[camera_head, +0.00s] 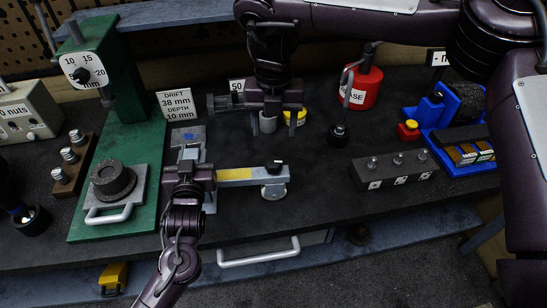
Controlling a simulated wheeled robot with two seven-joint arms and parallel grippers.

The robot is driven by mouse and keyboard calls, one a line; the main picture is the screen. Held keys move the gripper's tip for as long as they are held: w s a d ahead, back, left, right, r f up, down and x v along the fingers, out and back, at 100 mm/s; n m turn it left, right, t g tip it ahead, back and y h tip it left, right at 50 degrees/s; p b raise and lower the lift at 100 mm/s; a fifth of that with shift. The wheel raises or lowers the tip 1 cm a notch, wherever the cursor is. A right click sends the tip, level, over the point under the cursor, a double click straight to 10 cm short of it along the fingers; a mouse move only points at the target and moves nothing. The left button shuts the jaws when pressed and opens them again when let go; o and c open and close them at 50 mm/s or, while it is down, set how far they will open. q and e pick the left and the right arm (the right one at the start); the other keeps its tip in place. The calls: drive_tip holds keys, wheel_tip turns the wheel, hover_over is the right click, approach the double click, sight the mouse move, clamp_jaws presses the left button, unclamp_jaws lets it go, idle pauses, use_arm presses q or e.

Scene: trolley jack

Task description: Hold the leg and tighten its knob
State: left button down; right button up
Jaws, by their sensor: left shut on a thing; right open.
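The leg (238,175) is a grey bar with a yellow band, lying level above the dark bench and running right from my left gripper. At its right end is a grey round-ended part with a small dark knob (274,164) on top. My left gripper (189,160) is shut on the leg's left end and covers much of it. A grey metal piece shows beneath and behind that gripper. My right gripper (268,109) is open, up and behind the leg, apart from the knob. Its fingertips are hard to make out against the things behind.
A green press (118,160) stands left. Behind are a "DRIFT 38 mm" card (177,105), a yellow tin (296,117) and a red can (360,87). A block with several studs (393,170) and a blue tray (462,166) sit right. The front bench right of the leg is clear.

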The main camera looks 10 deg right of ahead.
sight(274, 161)
wheel_tip(274, 161, down, 11)
drive_tip(key=shift+r, duration=0.1)
drive_tip(key=shift+c, duration=0.2)
drive_tip(key=c, duration=1)
